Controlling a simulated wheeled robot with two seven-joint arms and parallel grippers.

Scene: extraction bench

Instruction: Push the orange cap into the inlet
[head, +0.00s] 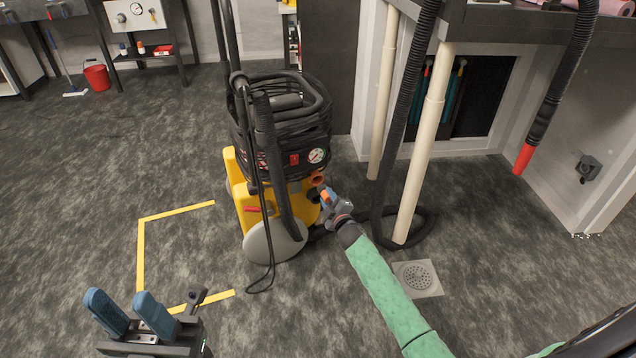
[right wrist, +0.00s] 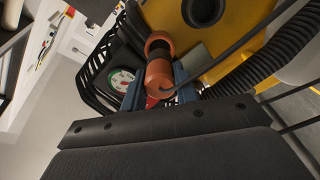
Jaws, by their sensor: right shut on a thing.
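The orange cap (right wrist: 159,76) is between the blue fingers of my right gripper (right wrist: 158,88), which is shut on it. The orange inlet collar (right wrist: 157,38) lies just beyond the cap in the right wrist view, with a dark section between them. I cannot tell whether cap and collar touch. In the head view the inlet (head: 318,178) is on the front of the yellow machine (head: 244,208), and my right gripper (head: 328,199) is close below it. My left gripper (head: 130,312) is open and empty over the floor at the lower left.
Black hose or cable is coiled on the machine, beside a round gauge (head: 316,155). A dark round port (right wrist: 203,10) sits near the inlet. Cream pipes (head: 425,140) and a black hose stand right of it. A floor drain (head: 418,278) lies nearby.

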